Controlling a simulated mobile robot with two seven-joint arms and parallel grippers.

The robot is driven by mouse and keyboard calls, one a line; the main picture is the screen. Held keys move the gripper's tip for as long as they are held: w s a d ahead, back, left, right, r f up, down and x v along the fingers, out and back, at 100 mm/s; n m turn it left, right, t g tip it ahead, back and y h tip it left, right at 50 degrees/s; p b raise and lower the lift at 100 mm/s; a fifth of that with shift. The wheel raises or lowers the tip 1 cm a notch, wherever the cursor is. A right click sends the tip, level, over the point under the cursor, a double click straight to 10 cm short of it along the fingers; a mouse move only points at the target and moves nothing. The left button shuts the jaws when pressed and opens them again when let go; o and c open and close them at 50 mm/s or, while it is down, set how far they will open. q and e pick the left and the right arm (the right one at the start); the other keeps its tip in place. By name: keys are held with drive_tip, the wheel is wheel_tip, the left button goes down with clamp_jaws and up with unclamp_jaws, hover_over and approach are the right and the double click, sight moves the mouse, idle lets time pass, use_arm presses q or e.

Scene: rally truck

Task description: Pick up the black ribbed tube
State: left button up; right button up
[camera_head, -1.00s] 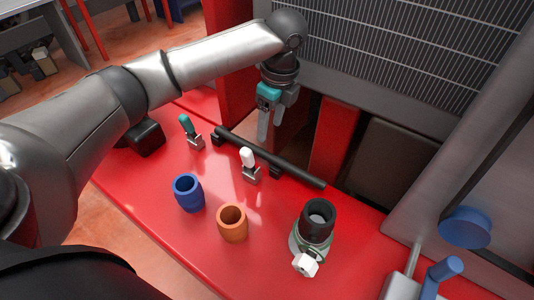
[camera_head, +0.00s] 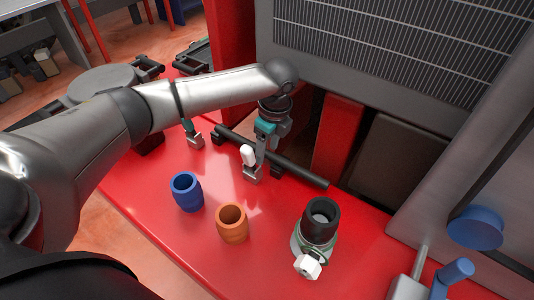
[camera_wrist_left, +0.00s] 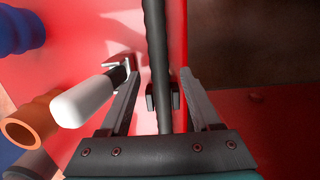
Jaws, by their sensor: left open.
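The black ribbed tube (camera_head: 305,175) lies lengthwise near the back edge of the red surface, on two small black supports. In the left wrist view the tube (camera_wrist_left: 155,45) runs from the top down between my fingers. My left gripper (camera_head: 262,150) is above the middle of the tube, pointing down. In the left wrist view the left gripper (camera_wrist_left: 160,80) is open, one finger on each side of the tube. It holds nothing. The gripper hides part of the tube in the head view. My right gripper is not in view.
A white-handled clamp (camera_head: 248,156) stands close beside my left gripper. A teal-handled clamp (camera_head: 192,135) is further left. A blue cup (camera_head: 186,191), an orange cup (camera_head: 232,223) and a black-topped fitting (camera_head: 320,221) stand in front. A grey grille panel (camera_head: 400,45) rises behind.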

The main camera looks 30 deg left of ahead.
use_arm(q)
drive_tip(key=shift+c, duration=0.3)
clamp_jaws()
idle(0.3)
